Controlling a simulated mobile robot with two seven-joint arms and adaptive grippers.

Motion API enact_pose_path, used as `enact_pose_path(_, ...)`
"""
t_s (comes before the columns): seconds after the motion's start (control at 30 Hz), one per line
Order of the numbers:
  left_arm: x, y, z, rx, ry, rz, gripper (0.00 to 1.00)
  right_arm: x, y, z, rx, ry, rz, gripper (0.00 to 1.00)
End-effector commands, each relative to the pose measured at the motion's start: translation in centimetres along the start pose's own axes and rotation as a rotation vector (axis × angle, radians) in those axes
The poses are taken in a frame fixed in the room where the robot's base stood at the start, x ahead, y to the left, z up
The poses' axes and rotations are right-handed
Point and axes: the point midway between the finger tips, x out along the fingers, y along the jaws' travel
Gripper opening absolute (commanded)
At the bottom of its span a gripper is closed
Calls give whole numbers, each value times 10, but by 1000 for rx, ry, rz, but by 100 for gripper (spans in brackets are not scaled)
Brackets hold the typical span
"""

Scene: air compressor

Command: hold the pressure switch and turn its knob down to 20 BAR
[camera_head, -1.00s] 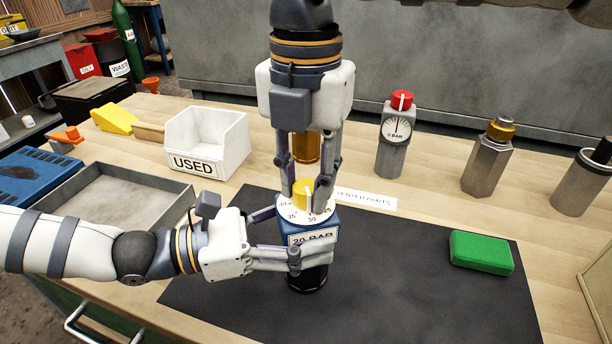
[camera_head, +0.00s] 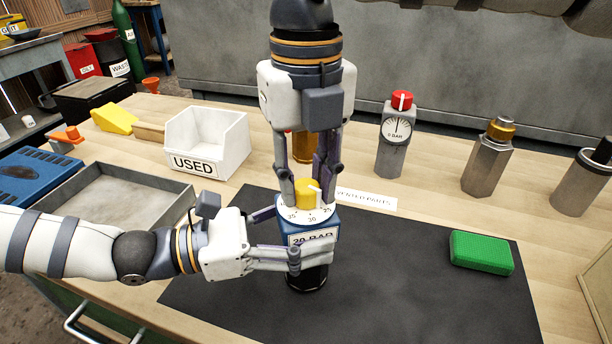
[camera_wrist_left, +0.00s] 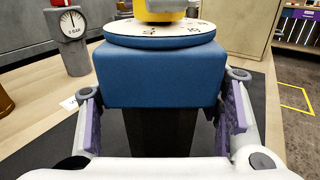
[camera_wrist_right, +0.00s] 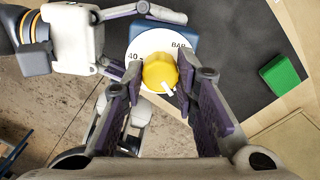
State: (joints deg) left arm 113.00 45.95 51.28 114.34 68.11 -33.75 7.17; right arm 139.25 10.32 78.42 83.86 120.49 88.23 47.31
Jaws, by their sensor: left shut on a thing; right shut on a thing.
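The pressure switch (camera_head: 312,238) stands on the dark mat, with a blue body, a black lower part and a label reading 20 BAR. On top is a white dial (camera_head: 312,217) with a yellow knob (camera_head: 304,194) bearing a white pointer mark. My left gripper (camera_head: 292,259) is shut on the blue body from the left, with one finger on each side in the left wrist view (camera_wrist_left: 160,100). My right gripper (camera_head: 308,185) points down from above and is shut on the yellow knob, seen also in the right wrist view (camera_wrist_right: 158,75). Its fingers partly hide the dial.
A white USED bin (camera_head: 228,150) and a grey tray (camera_head: 110,200) stand left. A red-capped gauge (camera_head: 395,140), a hexagonal metal part (camera_head: 487,160) and a cylinder (camera_head: 583,182) stand behind right. A green block (camera_head: 481,252) lies on the mat (camera_head: 400,290), whose front is clear.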

Motion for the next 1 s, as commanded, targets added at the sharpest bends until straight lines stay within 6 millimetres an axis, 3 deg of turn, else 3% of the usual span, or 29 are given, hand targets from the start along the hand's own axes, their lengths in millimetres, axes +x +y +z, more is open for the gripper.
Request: enact_pose_path(1.0, 0, 1, 0, -1, 0, 2, 10, 0, -1, 0, -885, 1, -2, 0)
